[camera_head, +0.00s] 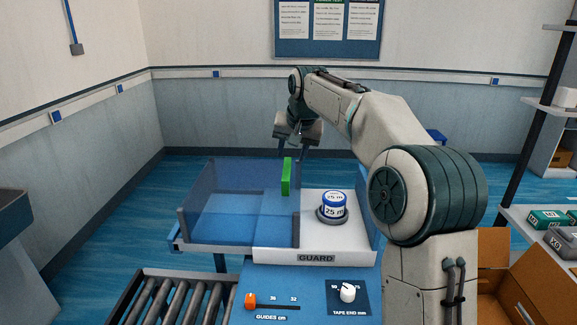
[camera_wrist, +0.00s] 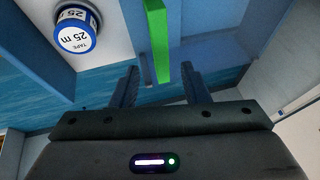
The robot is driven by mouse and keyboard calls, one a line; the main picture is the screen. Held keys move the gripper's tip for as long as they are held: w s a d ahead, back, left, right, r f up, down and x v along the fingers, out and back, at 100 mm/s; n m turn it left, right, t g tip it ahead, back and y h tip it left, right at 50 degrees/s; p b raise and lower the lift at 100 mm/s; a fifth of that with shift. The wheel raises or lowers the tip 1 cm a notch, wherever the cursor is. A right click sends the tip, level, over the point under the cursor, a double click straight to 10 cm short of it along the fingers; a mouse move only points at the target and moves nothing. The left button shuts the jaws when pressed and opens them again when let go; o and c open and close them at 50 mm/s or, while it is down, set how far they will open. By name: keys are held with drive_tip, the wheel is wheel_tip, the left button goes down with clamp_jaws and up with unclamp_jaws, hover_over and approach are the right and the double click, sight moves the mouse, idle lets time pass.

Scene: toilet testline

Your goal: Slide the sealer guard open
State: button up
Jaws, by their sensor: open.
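The sealer guard is a see-through blue panel box (camera_head: 225,205) over the left part of the sealer. Its upright green handle (camera_head: 287,176) stands at the guard's right end, and also shows in the wrist view (camera_wrist: 156,40). The white bed to its right, with the tape roll, is uncovered. My gripper (camera_head: 303,150) is above and just behind the handle, pointing down. In the wrist view my gripper (camera_wrist: 159,72) is open, with one finger on each side of the green bar's near end. Gaps show on both sides, so the fingers appear clear of it.
A blue and white tape roll (camera_head: 333,205) sits right of the handle. A front plate marked GUARD (camera_head: 316,257), guide slider (camera_head: 251,300) and white knob (camera_head: 348,292) are in front. A roller conveyor (camera_head: 180,298) is front left; an open carton (camera_head: 525,290) is at right.

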drive_tip(key=v, duration=0.7)
drive_tip(key=shift+s, duration=0.1)
drive_tip(key=s+d+f, duration=0.3)
drive_tip(key=s+f, duration=0.3)
drive_tip(key=s, duration=0.5)
drive_tip(key=s+d+f+n+h, duration=0.1)
drive_tip(key=s+d+f, duration=0.3)
drive_tip(key=s+f, duration=0.3)
drive_tip(key=s+d+f+g, duration=0.1)
drive_tip(key=s+d+f, duration=0.2)
drive_tip(key=s, duration=1.4)
wheel_tip(320, 180, down, 4)
drive_tip(key=shift+s+d+r+h, duration=0.2)
drive_tip(key=shift+d+h, duration=0.05)
drive_tip(key=shift+h, duration=0.15)
